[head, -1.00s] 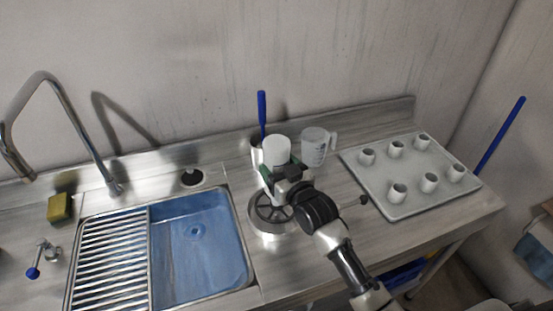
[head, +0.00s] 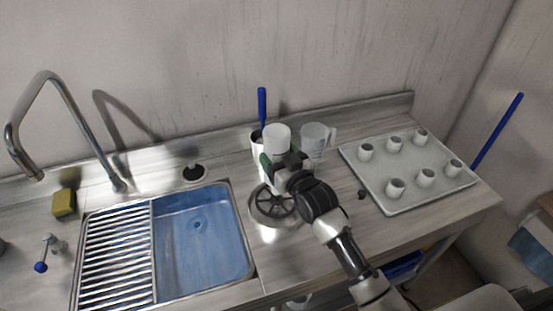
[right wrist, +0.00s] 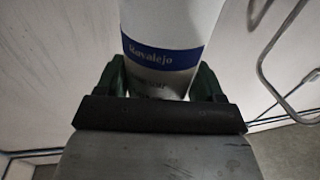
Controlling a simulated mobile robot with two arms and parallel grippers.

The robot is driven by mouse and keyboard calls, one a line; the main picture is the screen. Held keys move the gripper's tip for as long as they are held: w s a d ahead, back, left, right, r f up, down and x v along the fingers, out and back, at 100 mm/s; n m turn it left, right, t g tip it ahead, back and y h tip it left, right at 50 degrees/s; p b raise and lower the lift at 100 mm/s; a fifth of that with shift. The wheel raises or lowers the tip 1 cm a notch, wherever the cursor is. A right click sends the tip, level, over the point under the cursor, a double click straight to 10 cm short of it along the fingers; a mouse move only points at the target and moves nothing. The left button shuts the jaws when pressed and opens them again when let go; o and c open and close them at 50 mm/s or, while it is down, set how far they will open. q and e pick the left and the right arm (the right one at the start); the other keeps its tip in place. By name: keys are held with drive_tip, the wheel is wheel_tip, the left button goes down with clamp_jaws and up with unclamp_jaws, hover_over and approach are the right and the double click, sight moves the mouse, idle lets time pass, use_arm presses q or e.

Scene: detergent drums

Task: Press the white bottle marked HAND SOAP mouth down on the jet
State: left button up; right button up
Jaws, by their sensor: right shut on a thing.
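My right gripper (head: 275,172) is shut around a white bottle (head: 276,137) and holds it over the counter with a broad, plain white end up. The jet (head: 275,203) is a round metal rinser with a spoked top, set on the counter just below and in front of the gripper. The bottle's lower end is hidden by the gripper, so I cannot tell its gap to the jet. My left gripper is not in view.
A clear jug (head: 314,143) and a holder with a blue-handled brush (head: 262,108) stand close behind the bottle. A tray (head: 385,200) with several white cups is at right. The sink (head: 205,245), tap (head: 75,100) and sponge (head: 64,203) are at left.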

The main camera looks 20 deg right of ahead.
sight(284, 147)
drive_tip(key=shift+r, duration=0.1)
idle(0.5)
wheel_tip(284, 147, up, 5)
drive_tip(key=p, duration=0.5)
idle(0.3)
